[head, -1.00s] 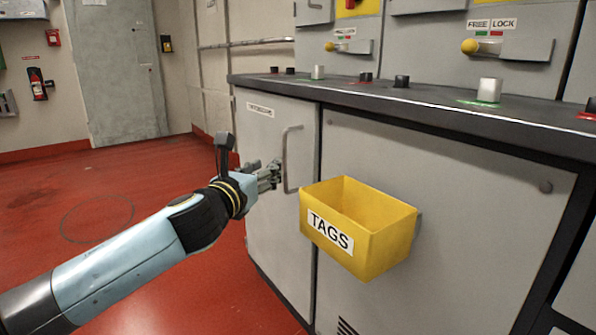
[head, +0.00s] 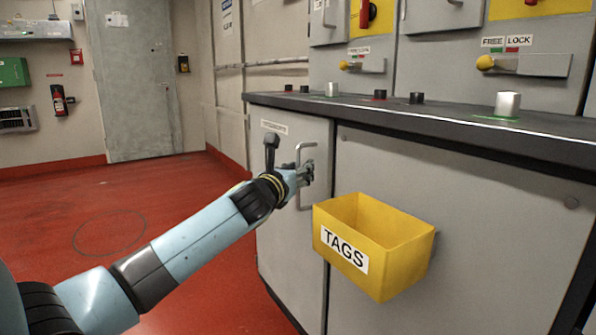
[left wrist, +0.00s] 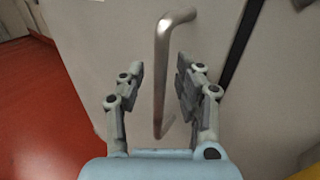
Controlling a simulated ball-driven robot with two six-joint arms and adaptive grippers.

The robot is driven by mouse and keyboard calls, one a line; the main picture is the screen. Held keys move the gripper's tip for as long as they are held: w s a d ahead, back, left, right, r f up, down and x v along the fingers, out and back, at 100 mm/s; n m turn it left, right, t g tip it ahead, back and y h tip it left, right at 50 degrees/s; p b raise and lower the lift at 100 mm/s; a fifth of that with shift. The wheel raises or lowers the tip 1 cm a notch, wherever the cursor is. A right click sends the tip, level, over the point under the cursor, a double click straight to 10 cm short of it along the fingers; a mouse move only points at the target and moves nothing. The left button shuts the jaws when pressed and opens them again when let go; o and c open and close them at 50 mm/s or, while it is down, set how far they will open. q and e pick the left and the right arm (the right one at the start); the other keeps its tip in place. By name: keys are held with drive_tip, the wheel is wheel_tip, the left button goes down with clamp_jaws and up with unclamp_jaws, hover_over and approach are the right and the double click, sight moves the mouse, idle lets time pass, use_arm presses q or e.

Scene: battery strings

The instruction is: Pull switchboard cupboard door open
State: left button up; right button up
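The grey cupboard door (head: 285,225) is on the left of the switchboard's lower front and looks shut. Its upright metal bar handle (head: 299,165) is near the door's right edge. My left gripper (head: 305,174) is at the handle in the head view. In the left wrist view, the handle (left wrist: 160,75) runs between the two fingers of my left gripper (left wrist: 160,85). The fingers are apart, one on each side, with a gap to the bar. My right gripper is not in view.
A yellow TAGS box (head: 368,250) sticks out from the panel just right of the door. The black-edged counter (head: 430,115) with several knobs runs above. Red floor (head: 120,215) is clear to the left of the cupboard.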

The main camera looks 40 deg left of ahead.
use_arm(q)
clamp_jaws()
idle(0.5)
